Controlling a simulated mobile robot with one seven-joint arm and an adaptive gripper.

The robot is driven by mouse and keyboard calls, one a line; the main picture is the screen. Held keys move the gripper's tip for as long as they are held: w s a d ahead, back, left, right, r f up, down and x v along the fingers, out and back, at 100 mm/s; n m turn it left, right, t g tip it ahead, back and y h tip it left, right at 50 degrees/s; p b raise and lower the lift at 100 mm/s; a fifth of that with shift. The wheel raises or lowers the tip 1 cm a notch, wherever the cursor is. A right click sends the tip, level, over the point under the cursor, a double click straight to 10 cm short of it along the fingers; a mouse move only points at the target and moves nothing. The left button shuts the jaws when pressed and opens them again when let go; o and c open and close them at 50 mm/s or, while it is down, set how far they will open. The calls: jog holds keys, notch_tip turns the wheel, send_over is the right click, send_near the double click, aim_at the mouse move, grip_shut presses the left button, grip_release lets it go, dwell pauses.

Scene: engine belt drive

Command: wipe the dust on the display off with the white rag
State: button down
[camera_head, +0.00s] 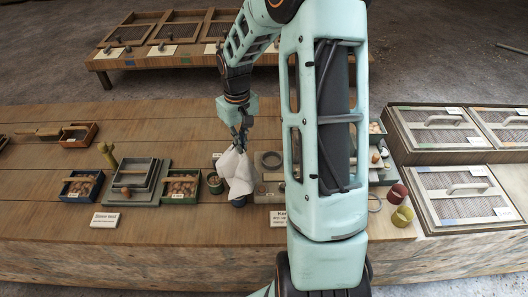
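My gripper (240,142) points down over the middle of the wooden table (150,222). It is shut on the white rag (235,174), which hangs in loose folds below the fingers. The rag's lower end reaches close to a small dark blue object (239,201); I cannot tell whether they touch. I cannot make out the display or any dust on it; my arm and the rag hide part of the table. A pale, flat base (268,188) with a grey ring (271,160) behind it lies just right of the rag.
A small round pot (215,183) stands left of the rag. Several small boxes, a grey tray (136,176) and a sign (105,220) stand farther left. Red (397,193) and yellow (402,216) cups stand at right, beside mesh-lidded cases (465,192).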

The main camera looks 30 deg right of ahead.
jog(key=d+f+n, duration=0.2)
jog(key=d+f, duration=0.5)
jog(key=shift+w+d+f, duration=0.25)
jog(key=shift+w+f, duration=0.1)
jog(key=shift+w, duration=0.05)
jog(key=c, duration=1.2)
grip_release()
jog(key=shift+o, duration=0.2)
jog(key=shift+f+b, duration=0.15)
jog(key=shift+b, duration=0.2)
notch_tip(320, 180, down, 4)
jog(key=b, duration=0.3)
jog(key=shift+c, duration=0.3)
